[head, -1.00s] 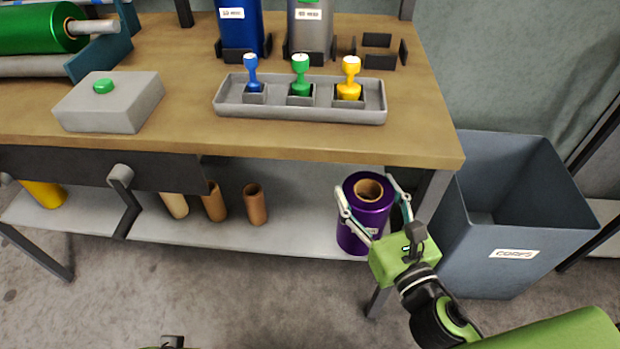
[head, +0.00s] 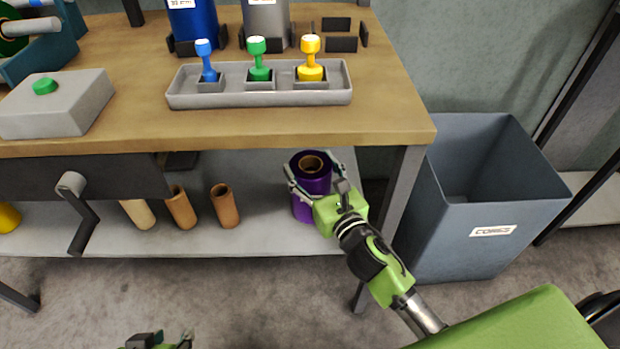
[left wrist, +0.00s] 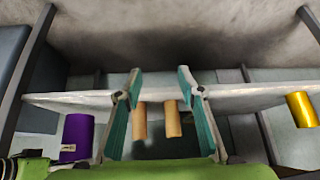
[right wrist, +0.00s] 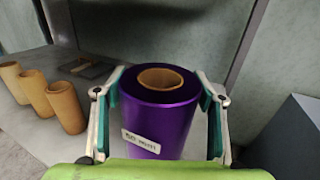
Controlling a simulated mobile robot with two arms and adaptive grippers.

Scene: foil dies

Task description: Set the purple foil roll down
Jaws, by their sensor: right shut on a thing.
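The purple foil roll (head: 311,186) stands upright over the lower shelf (head: 262,240), under the table's right end, with its brown core facing up. In the right wrist view the roll (right wrist: 160,110) is between the fingers of my right gripper (right wrist: 160,76), which is shut on it and bears a white label. I cannot tell whether its bottom touches the shelf. The roll also shows at the left of the left wrist view (left wrist: 77,137). My left gripper (left wrist: 160,72) is open and empty, low in front of the shelf; only its top shows in the head view.
Several brown cores (head: 225,205) stand on the shelf left of the roll. The table leg (head: 390,215) and a grey-blue cores bin (head: 480,240) are on the right. The tabletop (head: 250,125) overhangs the shelf. Shelf space between cores and roll is clear.

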